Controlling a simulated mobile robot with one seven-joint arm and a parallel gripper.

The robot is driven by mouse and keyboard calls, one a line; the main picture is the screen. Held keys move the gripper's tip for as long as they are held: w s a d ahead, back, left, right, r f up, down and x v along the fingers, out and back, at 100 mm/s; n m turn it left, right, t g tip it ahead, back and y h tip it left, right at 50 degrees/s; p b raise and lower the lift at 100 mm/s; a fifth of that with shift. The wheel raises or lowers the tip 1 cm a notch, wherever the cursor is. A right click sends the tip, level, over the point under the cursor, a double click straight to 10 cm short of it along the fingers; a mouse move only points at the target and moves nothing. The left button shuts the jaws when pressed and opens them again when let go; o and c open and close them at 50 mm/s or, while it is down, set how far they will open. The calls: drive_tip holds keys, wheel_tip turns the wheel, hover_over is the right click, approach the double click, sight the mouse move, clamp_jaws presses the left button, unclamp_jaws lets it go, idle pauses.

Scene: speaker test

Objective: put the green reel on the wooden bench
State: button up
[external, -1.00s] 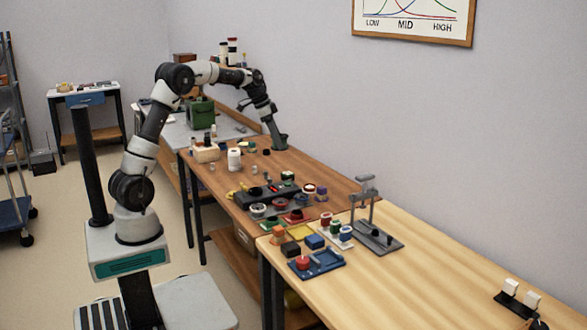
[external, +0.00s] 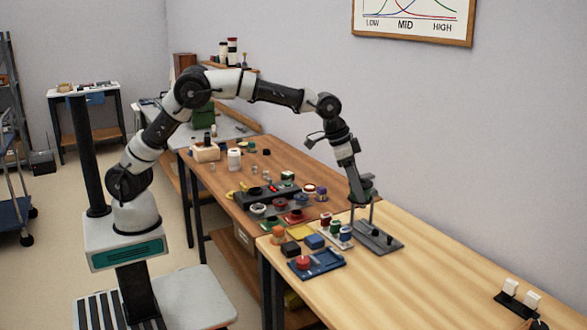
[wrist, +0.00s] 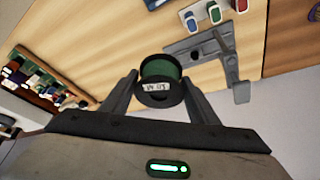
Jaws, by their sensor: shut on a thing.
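The green reel (wrist: 161,68), with dark flanges and a small pale label, is between my gripper's two fingers (wrist: 158,92) in the wrist view. My gripper is shut on it and holds it up in the air. In the external view my gripper (external: 362,196) overlaps the upper part of the grey stand; the gap between them cannot be judged. The light wooden bench (external: 430,275) runs along the front right. A browner wooden bench top (external: 218,182) adjoins it on the left.
The grey stand (external: 378,240) is on the light bench, beside a rack of small coloured reels (external: 334,228). A blue tray (external: 318,264) and blocks lie nearby. Small white-topped items (external: 518,294) stand at the right. The light bench between is clear.

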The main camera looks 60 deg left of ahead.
drive_tip(key=s+d+m+p, duration=0.1)
drive_tip(key=s+d, duration=0.6)
drive_tip(key=d, duration=0.3)
drive_tip(key=s+d, duration=0.6)
drive_tip(key=d, duration=0.4)
drive_tip(key=f, duration=1.6)
drive_tip(key=shift+s+a+b, duration=0.1)
drive_tip(key=shift+a+b, duration=0.25)
drive_tip(key=shift+b, duration=0.05)
drive_tip(key=shift+f+b, duration=0.3)
drive_tip(key=shift+f, duration=1.9)
drive_tip(key=shift+f, duration=0.1)
drive_tip(key=shift+f, duration=0.15)
drive_tip(key=o, duration=1.1)
